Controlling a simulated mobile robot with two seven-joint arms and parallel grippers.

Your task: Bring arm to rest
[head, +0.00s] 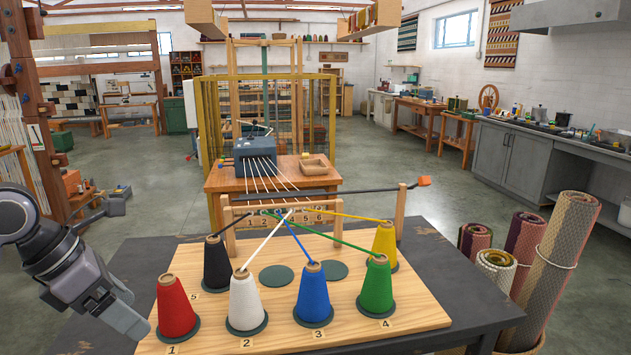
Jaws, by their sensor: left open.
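My left gripper (122,308) is at the lower left, at the left side of the wooden board (420,318). It is open, with nothing seen between its fingers, and it looks apart from the cones. On the board stand a red cone (175,306), a white cone (246,302), a blue cone (313,296), a green cone (377,287), a black cone (216,264) and a yellow cone (385,243), all upright on dark discs. Threads run from several cones to a numbered wooden guide (235,240). My right gripper is not in view.
Two bare dark discs (277,275) (333,271) lie mid-board. The board rests on a dark table (455,265). Behind stands a wooden table with a blue-grey box (255,153). Rolled rugs (555,250) stand to the right. A long dark bar (340,190) spans above the guide.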

